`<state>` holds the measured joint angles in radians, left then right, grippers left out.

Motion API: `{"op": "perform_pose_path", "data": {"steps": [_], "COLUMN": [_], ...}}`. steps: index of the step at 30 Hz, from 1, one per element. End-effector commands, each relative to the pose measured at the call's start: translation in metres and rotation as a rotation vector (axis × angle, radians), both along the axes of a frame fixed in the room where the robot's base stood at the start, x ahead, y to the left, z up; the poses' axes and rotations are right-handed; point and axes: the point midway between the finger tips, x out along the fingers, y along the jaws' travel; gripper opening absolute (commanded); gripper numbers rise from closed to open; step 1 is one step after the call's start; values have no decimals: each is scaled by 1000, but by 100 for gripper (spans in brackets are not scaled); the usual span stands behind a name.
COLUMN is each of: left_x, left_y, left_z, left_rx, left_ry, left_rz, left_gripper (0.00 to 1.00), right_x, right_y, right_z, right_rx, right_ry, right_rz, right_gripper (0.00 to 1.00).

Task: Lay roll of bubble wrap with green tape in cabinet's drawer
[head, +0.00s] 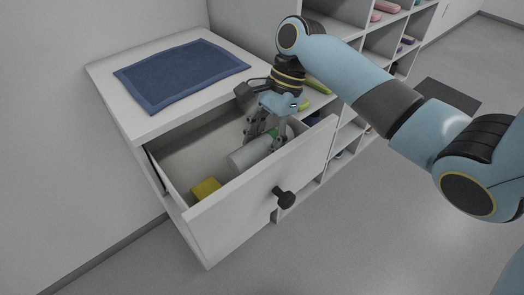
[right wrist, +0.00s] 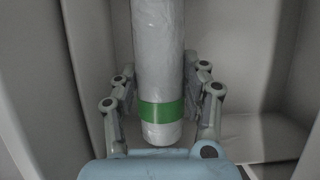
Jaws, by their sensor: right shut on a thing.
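The pale grey-white roll of bubble wrap (head: 249,155) with a green tape band lies inside the open drawer's outline in the head view. In the right wrist view the roll (right wrist: 160,55) runs lengthwise, with its green tape (right wrist: 161,111) near the close end. My right gripper (head: 267,138) points down into the drawer (head: 235,205) and is shut on the roll, fingers on either side. Whether the roll touches the drawer floor I cannot tell. The drawer of the white cabinet (head: 112,86) is pulled out. My left gripper is not in view.
A yellow block (head: 206,189) sits in the drawer near its front left. A blue mat (head: 180,73) lies on the cabinet top. The drawer front has a black knob (head: 285,198). An open shelf (head: 352,128) with several items stands to the right.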

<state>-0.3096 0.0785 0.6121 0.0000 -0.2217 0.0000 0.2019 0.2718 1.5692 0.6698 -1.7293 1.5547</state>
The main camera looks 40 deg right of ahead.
Motion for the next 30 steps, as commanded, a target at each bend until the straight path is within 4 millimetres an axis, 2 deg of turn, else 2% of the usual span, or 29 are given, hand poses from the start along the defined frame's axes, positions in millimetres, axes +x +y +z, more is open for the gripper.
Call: {"op": "perform_pose_path", "data": {"steps": [3,6,12,17,22,23,27,30], "left_x": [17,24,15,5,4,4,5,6], "left_y": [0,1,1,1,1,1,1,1], "left_z": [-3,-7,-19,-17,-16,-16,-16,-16], "left_rx": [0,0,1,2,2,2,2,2], "left_ry": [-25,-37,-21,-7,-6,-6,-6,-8], "left_rz": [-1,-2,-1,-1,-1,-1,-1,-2], "left_gripper": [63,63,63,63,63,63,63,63], "right_x": [1,0,0,1,1,1,1,1], "right_y": [0,0,0,0,0,0,0,0], "right_z": [-8,-18,-46,-44,-46,-46,-46,-46], "right_rx": [0,0,0,-1,0,0,-1,-1], "right_ry": [-1,1,0,-2,-2,-2,-2,-2], "right_rz": [-2,-1,-1,-1,-1,-1,-1,-1], "right_gripper": [18,18,18,18,18,47,66,68]}}
